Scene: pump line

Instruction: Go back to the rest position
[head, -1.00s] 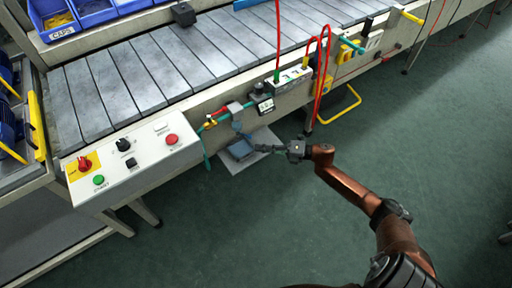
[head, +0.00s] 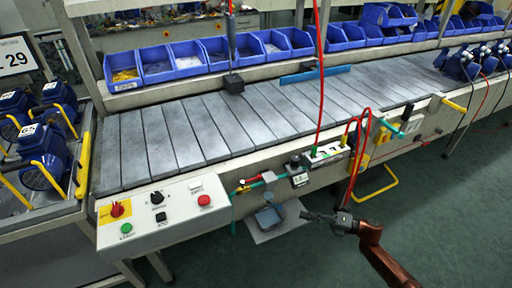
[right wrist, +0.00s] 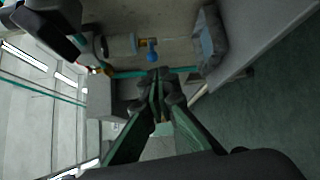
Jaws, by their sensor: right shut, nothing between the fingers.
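My right gripper (head: 308,215) is in front of the conveyor's side, low down and to the right of a blue-grey foot pedal (head: 268,217). It is shut and empty, apart from the pedal. In the right wrist view its dark fingers (right wrist: 157,76) meet at the tips. That view also shows a small blue handle (right wrist: 152,45) on a fitting beyond the fingertips and the pedal (right wrist: 208,42) at upper right. My left gripper is not in view.
The control panel (head: 165,212) sticks out at the conveyor's (head: 200,125) left front. Blue bins (head: 185,58) line the back. Green floor (head: 460,220) to the right is clear.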

